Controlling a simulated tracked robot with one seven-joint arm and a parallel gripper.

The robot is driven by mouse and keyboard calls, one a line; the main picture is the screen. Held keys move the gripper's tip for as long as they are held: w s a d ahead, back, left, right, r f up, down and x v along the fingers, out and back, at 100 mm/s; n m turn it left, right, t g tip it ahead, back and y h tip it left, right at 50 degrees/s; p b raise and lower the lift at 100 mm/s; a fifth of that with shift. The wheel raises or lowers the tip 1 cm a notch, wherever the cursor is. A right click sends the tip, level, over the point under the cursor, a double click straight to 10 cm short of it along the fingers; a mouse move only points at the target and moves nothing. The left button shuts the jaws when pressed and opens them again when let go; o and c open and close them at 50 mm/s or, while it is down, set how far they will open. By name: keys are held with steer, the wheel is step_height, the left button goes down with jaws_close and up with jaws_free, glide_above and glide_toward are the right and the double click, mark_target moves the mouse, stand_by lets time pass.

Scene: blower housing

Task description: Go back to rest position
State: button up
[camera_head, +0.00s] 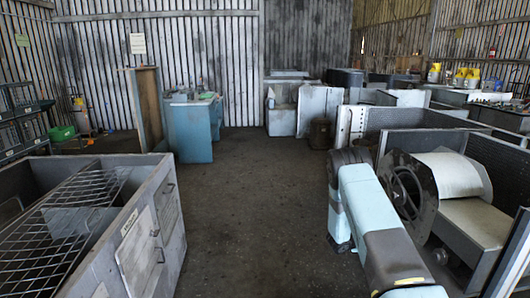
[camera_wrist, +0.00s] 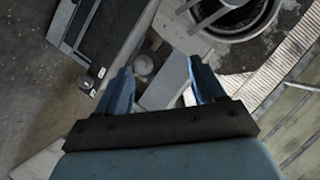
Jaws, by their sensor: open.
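My gripper (camera_wrist: 155,88) shows in the wrist view with its two blue fingers spread apart. It is open and nothing is between the fingers. Beyond it in the wrist view is a round dark opening with a rim (camera_wrist: 240,18), at the upper right. In the head view my light-blue arm stands at the right, reaching toward the bottom edge, and my gripper is not visible there. The blower housing (camera_head: 410,195) with its round grey side and curved pale cover (camera_head: 455,175) is just right of my arm.
A grey metal cabinet with a wire rack (camera_head: 75,205) stands at the left. A blue workbench (camera_head: 192,130) and grey machines (camera_head: 318,108) stand farther back. Low dark panels (camera_head: 425,120) enclose the right side. The concrete floor (camera_head: 255,210) in the middle is clear.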

steer(key=w+a+r+n+t+y, duration=0.25)
steer(key=a+r, duration=0.25)
steer(key=r, duration=0.6)
steer(key=w+a+r+n+t+y, duration=0.1)
steer(key=w+a+r+n+y, duration=0.2)
steer(key=r, duration=0.9)
steer(key=s+a+r+n+t+y, duration=0.1)
steer(key=s+a+r+n+y, duration=0.3)
steer(key=r, duration=0.5)
steer(key=s+a+r+n+y, duration=0.2)
steer(key=s+a+r, duration=0.45)
steer(key=r, duration=0.35)
steer(key=s+a+r+n+g+y, duration=0.1)
steer(key=s+a+r+n, duration=0.3)
steer(key=s, duration=0.6)
steer(key=s+a+r+n+g+y, duration=0.1)
steer(key=s+a+r+n+y, duration=0.1)
steer(key=s+r, duration=0.6)
steer(key=s+f+n+g+h, duration=0.1)
steer(key=s+n, duration=0.4)
steer(key=s, duration=2.2)
steer(key=shift+d+f+n+g+h, duration=0.25)
steer(key=shift+f+n+g+h, duration=0.15)
steer(key=shift+g, duration=0.35)
